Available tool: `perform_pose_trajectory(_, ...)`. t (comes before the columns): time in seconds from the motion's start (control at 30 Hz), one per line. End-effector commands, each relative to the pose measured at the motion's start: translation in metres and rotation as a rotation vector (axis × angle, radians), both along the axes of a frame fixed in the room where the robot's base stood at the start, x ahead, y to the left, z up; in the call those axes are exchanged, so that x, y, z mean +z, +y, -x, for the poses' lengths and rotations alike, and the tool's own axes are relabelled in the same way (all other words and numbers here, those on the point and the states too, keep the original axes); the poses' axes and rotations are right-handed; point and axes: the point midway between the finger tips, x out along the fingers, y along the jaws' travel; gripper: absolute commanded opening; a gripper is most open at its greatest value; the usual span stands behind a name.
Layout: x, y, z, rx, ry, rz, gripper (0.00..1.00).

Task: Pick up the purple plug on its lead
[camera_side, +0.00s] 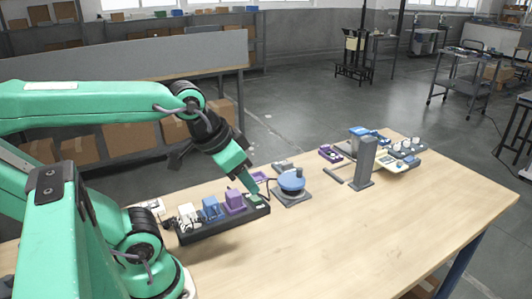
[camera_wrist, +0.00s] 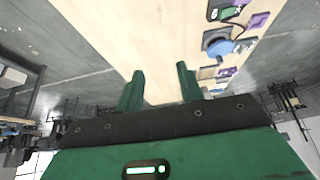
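The purple plug (camera_side: 234,201) stands upright in a black socket strip (camera_side: 225,225) in the side view, between a blue plug (camera_side: 211,209) and the strip's green end. Its lead cannot be made out. My gripper (camera_side: 250,184) points down above the strip's right end, to the right of the purple plug. In the wrist view my gripper (camera_wrist: 160,88) has its two green fingers apart with only bare table between them. The strip's end (camera_wrist: 222,13) shows at that view's top right; the plug is mostly cut off there.
A blue round knob on a grey base (camera_side: 291,181) stands right of the strip. Beyond it are a purple tray (camera_side: 329,153), a grey post (camera_side: 365,162) and a white block with several knobs (camera_side: 405,149). The table's front right (camera_side: 370,225) is clear.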

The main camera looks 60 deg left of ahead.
Motion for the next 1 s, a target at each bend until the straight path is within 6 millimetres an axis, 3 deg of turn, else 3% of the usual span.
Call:
perform_pose_trajectory(0.03, 0.0, 0.0, 0.0, 0.0, 0.0, 0.0, 0.47)
perform_pose_trajectory(0.1, 0.0, 0.0, 0.0, 0.0, 0.0, 0.0, 0.61)
perform_pose_trajectory(0.13, 0.0, 0.0, 0.0, 0.0, 0.0, 0.0, 0.62)
perform_pose_trajectory(0.57, -0.001, 0.004, -0.004, 0.005, 0.015, -0.007, 0.62)
perform_pose_trajectory(0.77, -0.008, 0.02, -0.015, 0.013, 0.071, -0.031, 0.62)
perform_pose_trajectory(1.0, -0.024, 0.055, -0.035, 0.023, 0.179, -0.062, 0.62)
